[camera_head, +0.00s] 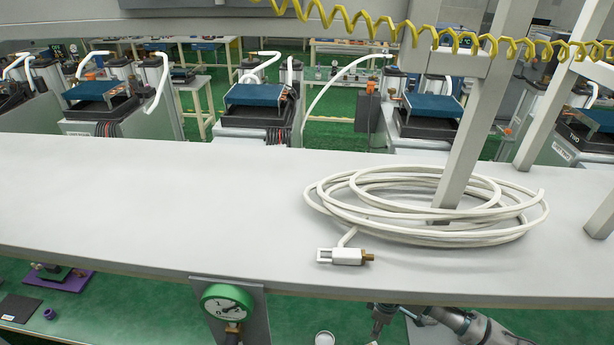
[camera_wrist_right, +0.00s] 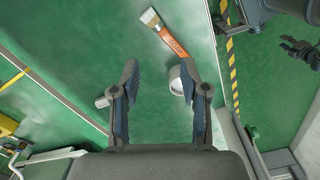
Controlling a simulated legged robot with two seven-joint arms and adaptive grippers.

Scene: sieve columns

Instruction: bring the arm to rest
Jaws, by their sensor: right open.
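My right gripper (camera_wrist_right: 158,76) is open in the right wrist view, its two dark fingers apart with nothing held between them. In the head view the same gripper (camera_head: 382,318) shows low, below the front edge of the white shelf (camera_head: 150,200), with part of my arm to its right. In the right wrist view a dark gripper-like part (camera_wrist_right: 300,50) shows at the upper right. It may be my left gripper, but its jaws are too small to judge. No left arm shows in the head view.
In the right wrist view a brush with an orange handle (camera_wrist_right: 172,40) lies on green beyond the fingers. A pale ring-like piece (camera_wrist_right: 176,80) is beside the right finger. A coiled white hose (camera_head: 340,212) lies on the shelf, whose left part is clear. A green gauge (camera_head: 227,302) hangs in front.

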